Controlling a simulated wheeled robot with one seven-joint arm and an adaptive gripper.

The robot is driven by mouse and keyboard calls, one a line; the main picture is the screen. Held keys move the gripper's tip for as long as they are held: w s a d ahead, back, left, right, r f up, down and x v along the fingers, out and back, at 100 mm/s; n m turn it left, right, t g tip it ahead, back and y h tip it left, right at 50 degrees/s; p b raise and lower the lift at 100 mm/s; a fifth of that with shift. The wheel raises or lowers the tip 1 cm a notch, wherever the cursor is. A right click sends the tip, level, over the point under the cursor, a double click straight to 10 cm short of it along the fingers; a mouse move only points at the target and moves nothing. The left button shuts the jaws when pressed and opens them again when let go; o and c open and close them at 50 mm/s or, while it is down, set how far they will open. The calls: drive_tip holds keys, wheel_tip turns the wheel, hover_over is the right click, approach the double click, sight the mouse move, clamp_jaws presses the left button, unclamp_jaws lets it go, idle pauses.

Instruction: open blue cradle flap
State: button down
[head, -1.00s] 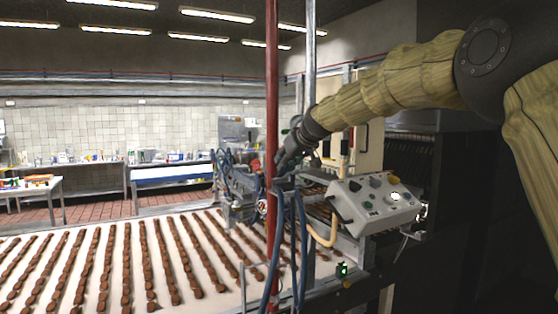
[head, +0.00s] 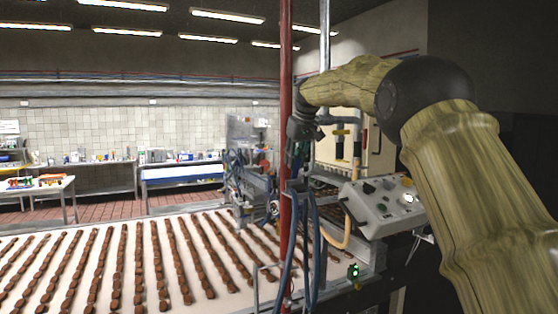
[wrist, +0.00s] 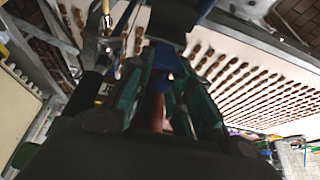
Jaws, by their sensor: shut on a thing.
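My gripper (head: 293,155) hangs pointing down beside the red upright pole (head: 286,80) in the head view, above the machine at the conveyor's right end. Its fingers are small and dark there. In the wrist view my gripper (wrist: 166,75) has its green-edged fingers close together around a narrow blue part (wrist: 168,62), which looks like the blue cradle flap. A reddish strip also shows between the fingers. The flap's hinge and the cradle are not clear in either view, so I cannot tell how far it stands open.
The white conveyor (head: 20,290) carries several rows of brown biscuits. Blue hoses (head: 313,240) hang beside the pole. A grey control box (head: 384,207) stands close on the right. Tables with goods line the back wall; the floor before them looks clear.

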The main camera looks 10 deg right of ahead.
idle(0.4)
drive_tip(key=c, duration=1.4)
unclamp_jaws()
drive_tip(key=shift+w+d+f, duration=0.1)
drive_tip(key=shift+o, duration=0.2)
drive_tip(key=v, duration=1.2)
drive_tip(key=shift+f, duration=0.1)
